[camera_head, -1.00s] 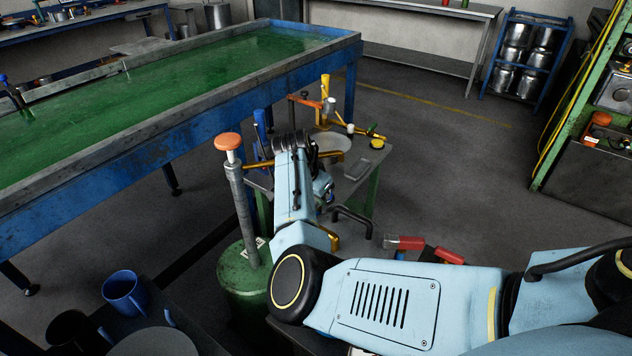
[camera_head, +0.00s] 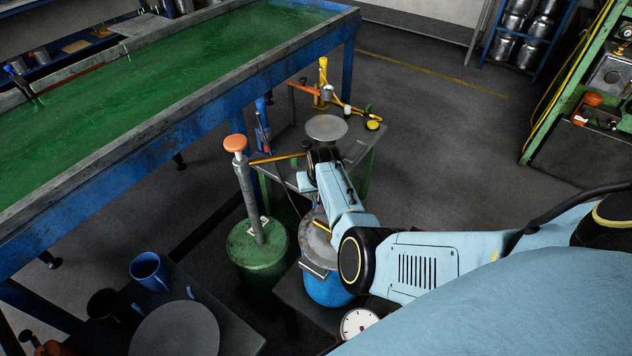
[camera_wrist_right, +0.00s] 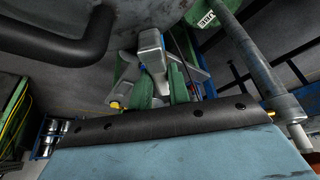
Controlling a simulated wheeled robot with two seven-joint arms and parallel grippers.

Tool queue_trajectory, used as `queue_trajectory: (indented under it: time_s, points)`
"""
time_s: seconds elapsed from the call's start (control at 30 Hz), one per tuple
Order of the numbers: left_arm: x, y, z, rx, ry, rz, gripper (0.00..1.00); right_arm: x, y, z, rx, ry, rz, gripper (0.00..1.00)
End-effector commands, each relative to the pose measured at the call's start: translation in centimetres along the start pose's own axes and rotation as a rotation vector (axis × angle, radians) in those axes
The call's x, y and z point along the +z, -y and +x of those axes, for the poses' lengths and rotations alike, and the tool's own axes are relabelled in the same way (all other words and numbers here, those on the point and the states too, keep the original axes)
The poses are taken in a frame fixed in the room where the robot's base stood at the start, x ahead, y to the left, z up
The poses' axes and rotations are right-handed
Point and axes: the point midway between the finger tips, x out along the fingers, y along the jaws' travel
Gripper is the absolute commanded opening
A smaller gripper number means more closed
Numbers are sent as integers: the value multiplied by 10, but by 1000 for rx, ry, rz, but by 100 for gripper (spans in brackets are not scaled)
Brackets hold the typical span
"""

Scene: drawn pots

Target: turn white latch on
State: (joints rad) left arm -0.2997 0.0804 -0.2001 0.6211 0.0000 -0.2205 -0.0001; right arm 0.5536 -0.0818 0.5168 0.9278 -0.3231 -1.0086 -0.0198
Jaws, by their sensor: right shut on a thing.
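A small white cylindrical piece (camera_head: 327,92) stands on the low stand behind my right gripper; I cannot tell whether it is the white latch. My right gripper (camera_head: 321,157) is over the near edge of that stand, beside the inner end of a yellow bar (camera_head: 280,158). My left gripper is not in view.
The stand (camera_head: 345,150) also carries a grey round plate (camera_head: 326,127) and a yellow knob (camera_head: 373,125). A green tank (camera_head: 257,252) with an orange-topped post (camera_head: 236,145) is close at left. A blue mug (camera_head: 149,271) stands at lower left.

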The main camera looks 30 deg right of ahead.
Motion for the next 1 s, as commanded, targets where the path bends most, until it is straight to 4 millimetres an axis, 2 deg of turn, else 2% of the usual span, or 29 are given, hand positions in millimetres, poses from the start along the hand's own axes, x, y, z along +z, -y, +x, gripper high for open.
queue_trajectory:
  time_s: [0.1,0.4,0.97,1.0]
  points:
    - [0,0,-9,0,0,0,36,-2,-2,-2,-26,-3,-71,0]
    - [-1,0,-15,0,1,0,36,-2,-2,-1,-73,-4,-182,0]
    - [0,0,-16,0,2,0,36,-2,-2,-1,-84,-6,-209,0]
    - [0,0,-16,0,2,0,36,-2,-2,-1,-84,-6,-209,21]
